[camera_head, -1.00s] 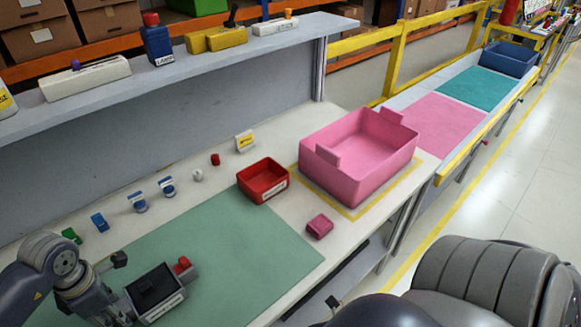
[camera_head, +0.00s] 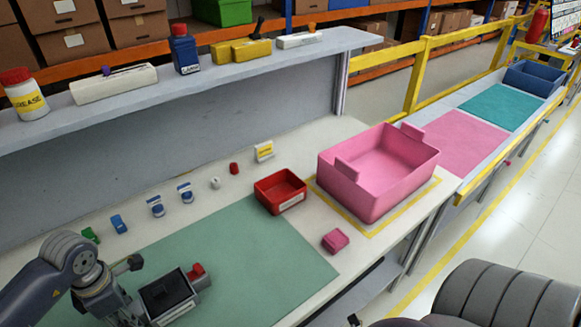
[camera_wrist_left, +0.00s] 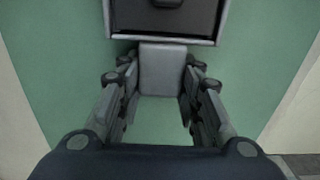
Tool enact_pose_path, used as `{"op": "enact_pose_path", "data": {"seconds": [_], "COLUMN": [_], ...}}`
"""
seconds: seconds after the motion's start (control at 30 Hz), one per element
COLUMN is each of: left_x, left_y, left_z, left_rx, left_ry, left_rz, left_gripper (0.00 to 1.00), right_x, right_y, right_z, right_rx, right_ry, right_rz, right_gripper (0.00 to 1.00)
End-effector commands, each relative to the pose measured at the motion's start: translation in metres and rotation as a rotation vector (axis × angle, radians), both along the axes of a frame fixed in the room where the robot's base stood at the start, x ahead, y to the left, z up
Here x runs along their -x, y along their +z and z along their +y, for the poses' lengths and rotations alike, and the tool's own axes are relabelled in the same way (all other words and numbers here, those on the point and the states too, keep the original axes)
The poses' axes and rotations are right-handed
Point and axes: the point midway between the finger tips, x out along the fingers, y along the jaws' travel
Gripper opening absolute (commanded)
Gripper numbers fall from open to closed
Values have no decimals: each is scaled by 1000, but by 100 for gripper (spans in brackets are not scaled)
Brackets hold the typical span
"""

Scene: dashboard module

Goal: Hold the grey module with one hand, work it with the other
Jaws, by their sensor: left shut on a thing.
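The grey module (camera_head: 177,305) lies on the green mat (camera_head: 262,250) at the lower left of the head view. It has a dark recessed top and a red part (camera_head: 196,271) at its far right corner. In the left wrist view its dark face (camera_wrist_left: 163,18) is at the top, with a grey tab (camera_wrist_left: 162,70) pointing toward me. My left gripper (camera_wrist_left: 161,88) is shut on this grey tab, one finger on each side. In the head view the left gripper (camera_head: 135,312) is at the module's left side. My right gripper is not in view; only dark rounded arm parts show at the lower right.
A small pink block (camera_head: 335,241) lies near the front edge. Several small blue, green, white and red parts line the back. A shelf (camera_head: 225,72) overhangs the table's rear.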

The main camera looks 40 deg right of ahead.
Motion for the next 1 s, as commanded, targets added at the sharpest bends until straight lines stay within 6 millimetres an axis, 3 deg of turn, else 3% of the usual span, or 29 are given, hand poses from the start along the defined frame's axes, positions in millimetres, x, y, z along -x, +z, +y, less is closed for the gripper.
{"op": "enact_pose_path", "data": {"seconds": [0.03, 0.1, 0.53, 1.0], "left_x": [0, 0, -1, -1], "left_y": [-1, -1, 6, 96], "left_z": [0, 0, 0, 0], "left_rx": [0, 0, 0, 1], "left_ry": [0, 0, 0, -1], "left_rz": [1, 0, -2, -3], "left_gripper": [40, 55, 56, 56], "right_x": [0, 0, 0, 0], "right_y": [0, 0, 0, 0], "right_z": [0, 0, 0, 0], "right_rx": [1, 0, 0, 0], "right_ry": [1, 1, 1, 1], "right_rz": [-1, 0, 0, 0], "right_gripper": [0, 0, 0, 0]}}
